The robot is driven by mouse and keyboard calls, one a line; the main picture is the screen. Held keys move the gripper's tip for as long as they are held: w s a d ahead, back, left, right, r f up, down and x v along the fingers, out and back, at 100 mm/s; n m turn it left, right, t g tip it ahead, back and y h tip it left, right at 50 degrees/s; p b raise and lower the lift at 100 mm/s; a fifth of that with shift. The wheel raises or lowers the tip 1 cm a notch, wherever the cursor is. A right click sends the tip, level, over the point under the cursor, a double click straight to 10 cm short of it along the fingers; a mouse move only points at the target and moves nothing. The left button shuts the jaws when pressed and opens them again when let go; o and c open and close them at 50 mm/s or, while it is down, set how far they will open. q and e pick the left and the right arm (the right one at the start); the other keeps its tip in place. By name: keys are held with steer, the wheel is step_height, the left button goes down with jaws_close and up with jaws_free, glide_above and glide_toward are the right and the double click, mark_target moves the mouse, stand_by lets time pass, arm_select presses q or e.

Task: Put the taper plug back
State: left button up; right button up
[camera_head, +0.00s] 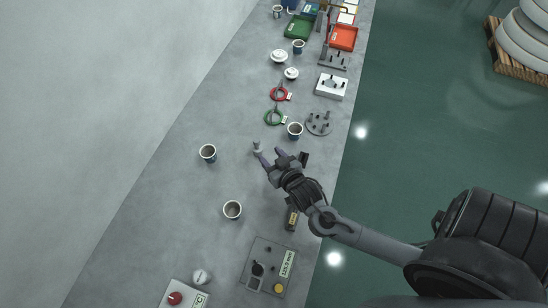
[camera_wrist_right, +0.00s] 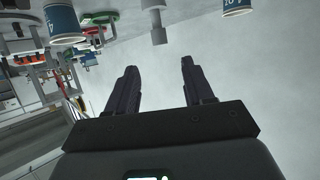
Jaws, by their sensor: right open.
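A small grey stepped plug (camera_head: 257,147), which looks like the taper plug, stands on the grey table left of the round peg stand. In the right wrist view the plug (camera_wrist_right: 158,30) shows beyond my fingertips, between their directions. My right gripper (camera_head: 269,155) is open and empty close to the plug, and its jaws also show apart in the wrist view (camera_wrist_right: 158,68). A clear gap separates the fingertips from the plug in the wrist view. I cannot tell which holder belongs to the plug. My left gripper is not in view.
A round grey stand (camera_head: 319,124) with several pegs and a white block (camera_head: 331,87) with dark parts stand to the upper right. Cups (camera_head: 295,130), (camera_head: 208,152) and (camera_head: 232,209) stand around my gripper. A control panel (camera_head: 268,268) lies nearer.

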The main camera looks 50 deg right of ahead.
steer(key=s+a+n+g+y, duration=0.1)
steer(key=s+a+g, duration=0.2)
steer(key=s, duration=0.2)
steer(key=s+a+n+g+y, duration=0.1)
steer(key=s+a+n+g, duration=0.1)
steer(key=s, duration=0.4)
steer(key=s+a+n+g+y, duration=0.2)
steer(key=s+a+g, duration=0.2)
steer(key=s, duration=0.1)
steer(key=shift+s+r, duration=0.2)
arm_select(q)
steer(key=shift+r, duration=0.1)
